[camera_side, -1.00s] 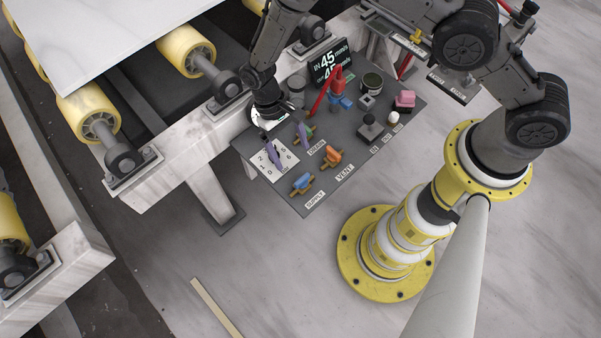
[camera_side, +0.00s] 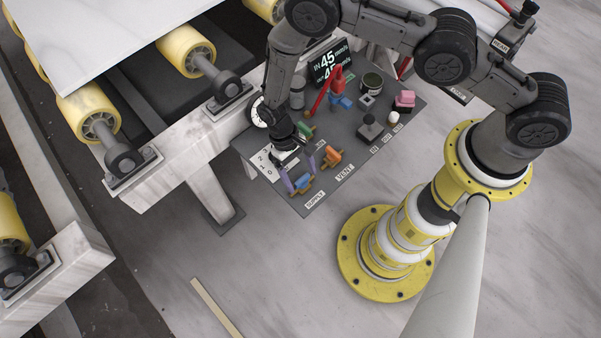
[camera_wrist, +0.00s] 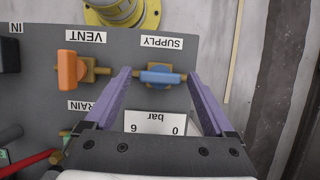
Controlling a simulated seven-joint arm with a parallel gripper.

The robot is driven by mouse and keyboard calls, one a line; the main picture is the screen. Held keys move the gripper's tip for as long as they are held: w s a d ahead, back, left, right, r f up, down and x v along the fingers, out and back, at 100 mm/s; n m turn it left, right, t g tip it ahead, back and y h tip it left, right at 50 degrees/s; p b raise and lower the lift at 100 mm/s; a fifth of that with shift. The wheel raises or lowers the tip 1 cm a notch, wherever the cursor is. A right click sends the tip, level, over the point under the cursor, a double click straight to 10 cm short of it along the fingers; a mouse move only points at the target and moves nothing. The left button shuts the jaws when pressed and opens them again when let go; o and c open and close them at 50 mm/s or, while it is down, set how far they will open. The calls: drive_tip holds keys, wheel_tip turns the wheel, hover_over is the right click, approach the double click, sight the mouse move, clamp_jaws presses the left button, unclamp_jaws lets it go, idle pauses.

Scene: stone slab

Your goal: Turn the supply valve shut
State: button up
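The supply valve (camera_wrist: 161,77) has a blue handle on a brass body, beside the SUPPLY label (camera_wrist: 162,42). Its handle lies roughly in line with the brass pipe in the wrist view. In the side view the valve (camera_side: 303,183) sits near the front corner of the dark panel (camera_side: 332,186). My gripper (camera_wrist: 160,75) is open, with its two purple fingers on either side of the valve and visible gaps to it. In the side view my gripper (camera_side: 299,173) points down close to the valve. I cannot tell how far the fingertips are above the panel.
The vent valve (camera_wrist: 70,70) with an orange handle stands close beside, its handle across its pipe. The bar gauge (camera_wrist: 155,123) lies below the fingers.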

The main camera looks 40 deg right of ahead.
drive_tip(key=c, duration=1.2)
drive_tip(key=shift+n, duration=0.3)
drive_tip(key=n+h, duration=0.1)
drive_tip(key=n, duration=0.2)
drive_tip(key=shift+a+n+h, duration=0.1)
drive_tip(key=shift+n+h, duration=0.2)
drive_tip(key=n, duration=0.2)
drive_tip(key=n+t+h, duration=0.1)
drive_tip(key=n, duration=0.1)
drive_tip(key=shift+s+a+n+h, duration=0.1)
drive_tip(key=shift+s+n+h, duration=0.05)
drive_tip(key=shift+n+h, duration=0.15)
drive_tip(key=n, duration=0.2)
drive_tip(key=n+t+h, duration=0.1)
drive_tip(key=n, duration=0.1)
drive_tip(key=shift+s+n+t, duration=0.1)
drive_tip(key=shift+n+t, duration=0.2)
drive_tip(key=shift+s+n+t, duration=0.1)
drive_tip(key=shift+n+t, duration=0.8)
drive_tip(key=shift+n, duration=1.3)
